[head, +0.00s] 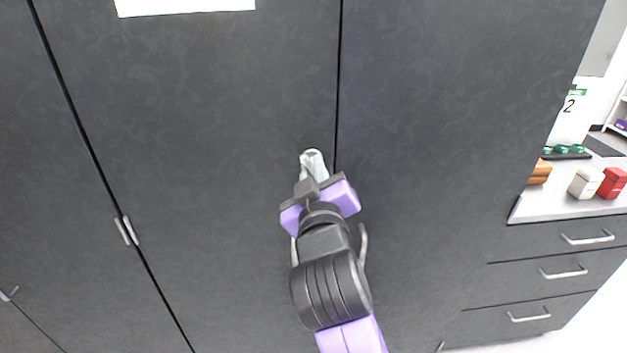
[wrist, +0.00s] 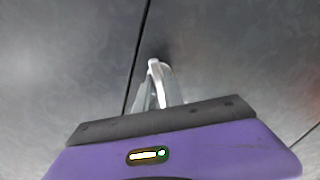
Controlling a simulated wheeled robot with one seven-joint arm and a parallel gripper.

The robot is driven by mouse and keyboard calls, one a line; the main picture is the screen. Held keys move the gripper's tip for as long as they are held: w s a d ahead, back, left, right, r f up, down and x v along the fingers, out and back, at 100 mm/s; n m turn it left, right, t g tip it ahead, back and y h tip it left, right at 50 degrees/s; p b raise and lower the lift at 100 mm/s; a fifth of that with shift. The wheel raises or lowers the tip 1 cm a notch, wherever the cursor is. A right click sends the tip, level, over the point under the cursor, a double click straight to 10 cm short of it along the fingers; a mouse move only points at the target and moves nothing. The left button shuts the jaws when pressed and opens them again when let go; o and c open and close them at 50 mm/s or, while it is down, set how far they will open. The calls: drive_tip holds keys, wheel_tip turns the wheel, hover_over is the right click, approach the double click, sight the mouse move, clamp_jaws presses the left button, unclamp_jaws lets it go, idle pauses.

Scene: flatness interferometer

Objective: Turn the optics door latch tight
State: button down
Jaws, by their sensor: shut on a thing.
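A light grey metal latch handle (head: 312,160) is on the dark cabinet door just left of the vertical seam between two doors. It also shows in the wrist view (wrist: 155,72), standing out from the door beside the dark seam. My gripper (head: 314,172) is at the latch, its fingers shut on it. In the wrist view my gripper (wrist: 158,98) has its pale fingers around the latch handle. Fingers and latch are of similar pale grey, so the exact contact and the latch's lower part are hard to make out.
Dark grey cabinet doors (head: 440,120) fill most of the view and are closed. Another pair of handles (head: 126,231) is at the left seam. At right are drawers (head: 540,273) under a white counter (head: 560,207) with a white box (head: 585,183) and a red box (head: 612,184).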

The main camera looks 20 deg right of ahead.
drive_tip(key=m+b, duration=0.3)
drive_tip(key=m, duration=0.2)
drive_tip(key=shift+f+m, duration=0.1)
drive_tip(key=shift+m, duration=0.2)
drive_tip(key=shift+b, duration=0.3)
drive_tip(key=c, duration=1.5)
unclamp_jaws()
drive_tip(key=shift+o, duration=0.2)
drive_tip(key=v, duration=0.8)
drive_tip(key=shift+b, duration=0.45)
drive_tip(key=shift+w, duration=0.1)
